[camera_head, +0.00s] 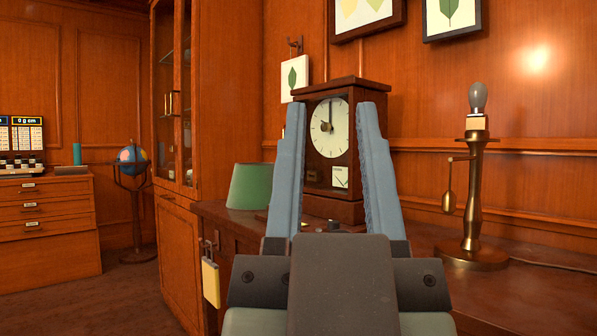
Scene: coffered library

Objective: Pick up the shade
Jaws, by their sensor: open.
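The green shade (249,187) stands on the wooden desk, left of my gripper in the picture. It is a tapered cup shape, wider at the bottom. My gripper (338,112) is open and empty, its two blue-grey fingers pointing up and away with a wide gap. The left finger covers the desk just right of the shade. I cannot tell whether finger and shade touch. A brass lamp stand (472,205) with a bare bulb (478,97) stands on the desk at the right, with no shade on it.
A wooden clock (353,210) stands on the desk (545,290), seen between my fingers. A yellow tag (211,282) hangs at the desk's left side. A tall glass-fronted cabinet (174,200) stands behind left. A globe (132,158) and drawers (45,210) are farther left. Floor (125,300) is clear there.

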